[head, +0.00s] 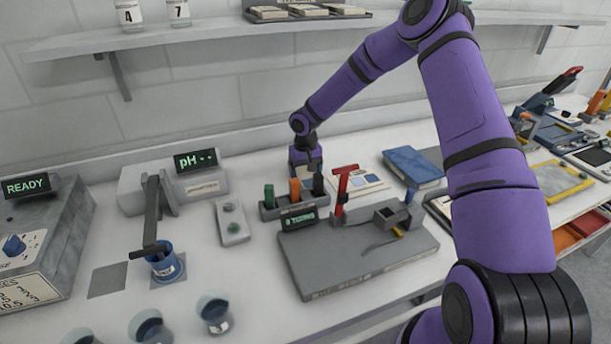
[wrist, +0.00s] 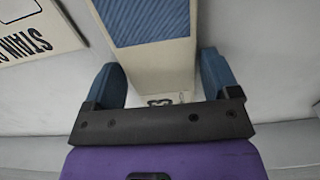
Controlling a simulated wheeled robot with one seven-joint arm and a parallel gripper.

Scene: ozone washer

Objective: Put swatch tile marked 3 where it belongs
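In the wrist view a cream swatch tile (wrist: 160,72) with a blue woven patch at its far end lies between my gripper's two blue fingers. A dark mark that looks like a 3 shows at its near end, partly cut off by my gripper's black bar. My gripper (wrist: 163,80) has its fingers spread to either side of the tile; I cannot tell whether both touch it. In the head view my gripper (head: 306,168) points down at the back of the bench, behind the small rack, and its fingertips are largely hidden.
A grey rack (head: 295,208) with coloured upright pieces stands just in front of my gripper. A red stand (head: 342,190), a card with swatches (head: 368,182) and a blue book (head: 412,167) are to its right. In the wrist view a lettered sign (wrist: 35,35) lies at upper left.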

